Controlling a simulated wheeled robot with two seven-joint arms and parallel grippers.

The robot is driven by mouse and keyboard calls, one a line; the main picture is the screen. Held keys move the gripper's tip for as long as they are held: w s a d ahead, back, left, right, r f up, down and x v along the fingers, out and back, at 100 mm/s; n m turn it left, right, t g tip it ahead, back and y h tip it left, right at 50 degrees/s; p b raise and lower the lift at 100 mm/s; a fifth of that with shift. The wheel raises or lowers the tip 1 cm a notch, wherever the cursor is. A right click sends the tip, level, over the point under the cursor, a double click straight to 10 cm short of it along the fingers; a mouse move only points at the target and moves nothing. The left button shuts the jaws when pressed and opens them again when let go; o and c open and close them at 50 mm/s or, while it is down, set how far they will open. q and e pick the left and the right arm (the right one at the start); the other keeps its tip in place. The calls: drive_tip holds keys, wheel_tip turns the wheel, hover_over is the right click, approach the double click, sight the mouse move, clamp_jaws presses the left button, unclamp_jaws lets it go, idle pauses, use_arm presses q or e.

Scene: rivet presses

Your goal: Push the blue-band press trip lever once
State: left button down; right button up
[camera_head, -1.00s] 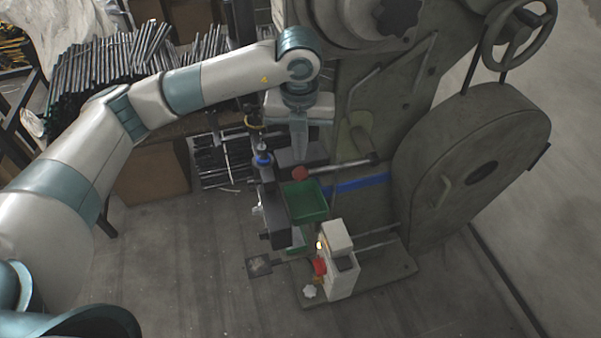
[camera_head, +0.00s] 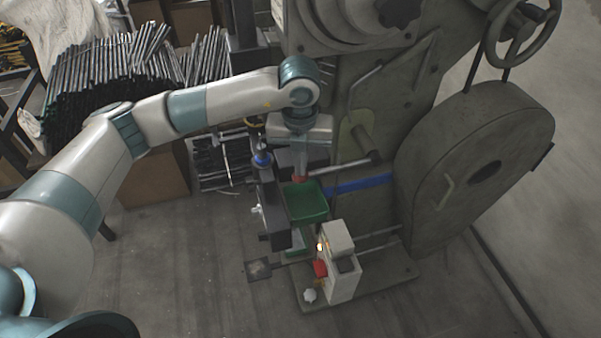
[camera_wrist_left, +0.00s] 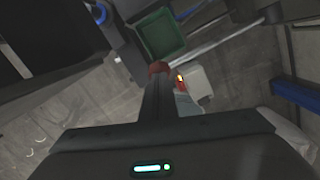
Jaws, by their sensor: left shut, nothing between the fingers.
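The press with the blue band (camera_head: 360,185) stands right of centre in the head view. Its trip lever (camera_head: 345,166) is a rod running left to a red knob (camera_head: 298,180), now mostly covered by my left gripper (camera_head: 299,172). In the left wrist view the red knob (camera_wrist_left: 160,67) sits right at the tips of my closed left fingers (camera_wrist_left: 159,82), and the lever rod (camera_wrist_left: 213,38) runs up to the right. The fingers are shut with nothing between them. They look to be touching the knob or very close to it. My right gripper is out of view.
A green tray (camera_head: 304,212) sits just below the knob. A pale control box (camera_head: 340,268) with a lit lamp and red button stands lower. A large flywheel guard (camera_head: 480,170) is at the right.

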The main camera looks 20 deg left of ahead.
use_arm(q)
wheel_tip(320, 180, down, 5)
drive_tip(key=b, duration=0.4)
drive_tip(key=shift+r, duration=0.2)
idle(0.5)
drive_tip(key=s, duration=0.2)
drive_tip(key=s+r, duration=0.1)
drive_tip(key=shift+d, duration=0.35)
drive_tip(key=shift+w+r, duration=0.1)
